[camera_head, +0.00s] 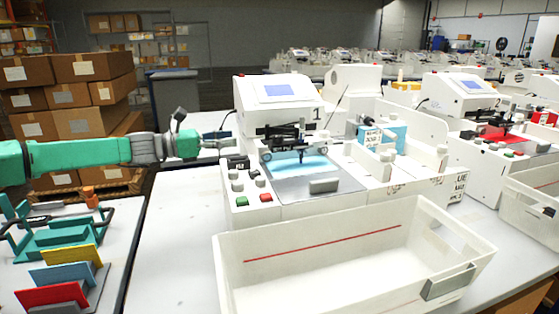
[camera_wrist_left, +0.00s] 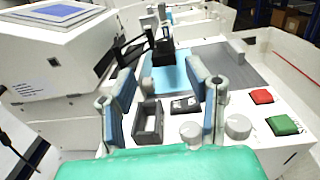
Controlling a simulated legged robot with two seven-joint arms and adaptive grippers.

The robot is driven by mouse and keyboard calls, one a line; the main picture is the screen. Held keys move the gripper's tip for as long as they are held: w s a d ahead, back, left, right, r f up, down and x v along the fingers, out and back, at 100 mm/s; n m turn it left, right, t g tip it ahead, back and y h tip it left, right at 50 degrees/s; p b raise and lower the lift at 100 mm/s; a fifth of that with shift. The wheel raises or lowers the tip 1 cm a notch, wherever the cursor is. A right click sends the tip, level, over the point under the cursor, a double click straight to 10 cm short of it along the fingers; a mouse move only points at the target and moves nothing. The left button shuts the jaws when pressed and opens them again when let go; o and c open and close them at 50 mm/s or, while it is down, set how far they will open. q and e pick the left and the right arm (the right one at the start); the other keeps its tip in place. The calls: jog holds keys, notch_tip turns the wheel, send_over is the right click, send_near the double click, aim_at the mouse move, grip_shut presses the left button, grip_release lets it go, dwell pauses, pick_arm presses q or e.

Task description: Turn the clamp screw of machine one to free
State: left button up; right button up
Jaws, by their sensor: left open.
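Machine one (camera_head: 272,98) is a white plotter with a blue screen and the number 1, in the middle of the head view. Its dark pen carriage (camera_head: 290,145) hangs over a light blue sheet (camera_head: 300,166) on a grey bed. The carriage also shows in the left wrist view (camera_wrist_left: 165,50), beyond my fingers. I cannot make out the clamp screw clearly. My left gripper (camera_head: 218,145) is at the left side of machine one. In the left wrist view its two blue-grey fingers (camera_wrist_left: 165,85) are spread apart with nothing held between them. My right gripper is not in view.
A white bin (camera_head: 350,235) stands in front of machine one. Its front panel has knobs, a green button (camera_head: 241,201) and a red button (camera_head: 266,198). Machine two (camera_head: 460,95) stands at right. Coloured folders (camera_head: 65,275) sit in a rack at lower left.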

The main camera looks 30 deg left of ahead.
aim_at(278, 136)
pick_arm(q)
jog(key=shift+d+f+b, duration=0.1)
jog(key=shift+f+b, duration=0.35)
jog(key=shift+f, duration=0.4)
jog(key=shift+w+d, duration=0.2)
jog(key=shift+w, duration=0.1)
jog(key=b+x, duration=0.3)
jog(key=x, duration=0.8)
jog(key=shift+w+d, duration=0.25)
jog(key=shift+w, duration=0.1)
jog(key=shift+w+d+r, duration=0.1)
jog(key=shift+w+d, duration=0.25)
jog(key=shift+w, duration=0.15)
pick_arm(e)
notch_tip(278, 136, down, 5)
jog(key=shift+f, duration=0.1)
pick_arm(q)
grip_shut()
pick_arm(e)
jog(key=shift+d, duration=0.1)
